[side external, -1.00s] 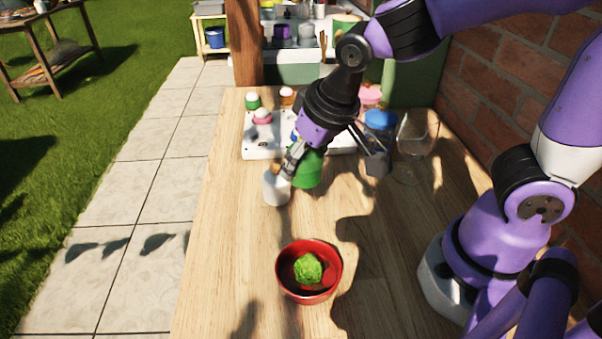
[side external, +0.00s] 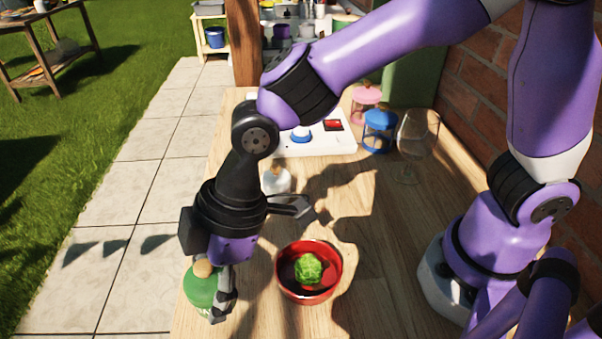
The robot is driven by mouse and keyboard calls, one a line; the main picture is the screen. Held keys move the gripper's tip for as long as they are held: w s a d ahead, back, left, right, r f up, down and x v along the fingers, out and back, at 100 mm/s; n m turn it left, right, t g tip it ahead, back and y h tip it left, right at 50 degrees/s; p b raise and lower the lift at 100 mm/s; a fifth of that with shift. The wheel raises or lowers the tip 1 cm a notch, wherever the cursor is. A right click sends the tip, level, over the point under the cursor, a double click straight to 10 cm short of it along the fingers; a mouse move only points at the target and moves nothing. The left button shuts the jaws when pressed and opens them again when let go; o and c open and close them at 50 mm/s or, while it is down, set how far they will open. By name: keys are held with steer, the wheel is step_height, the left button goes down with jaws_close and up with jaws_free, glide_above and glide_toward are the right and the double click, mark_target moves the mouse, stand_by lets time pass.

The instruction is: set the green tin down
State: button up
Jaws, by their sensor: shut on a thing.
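The green tin (side external: 200,294) with a cork-coloured knob shows at the lower left, over the table's left front edge area. My gripper (side external: 222,290) is shut on it; one finger shows along the tin's right side. Part of the tin is hidden behind the gripper. I cannot tell whether the tin touches the table or hangs above it. The wooden table (side external: 380,255) lies beneath.
A red bowl (side external: 287,290) with a green lettuce-like item (side external: 308,268) stands right of the gripper.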

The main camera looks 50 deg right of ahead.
step_height(320, 180, down, 6)
steer(key=shift+f, duration=0.25)
steer(key=shift+f, duration=0.2)
steer(key=o, duration=1.2)
steer(key=shift+r, duration=0.1)
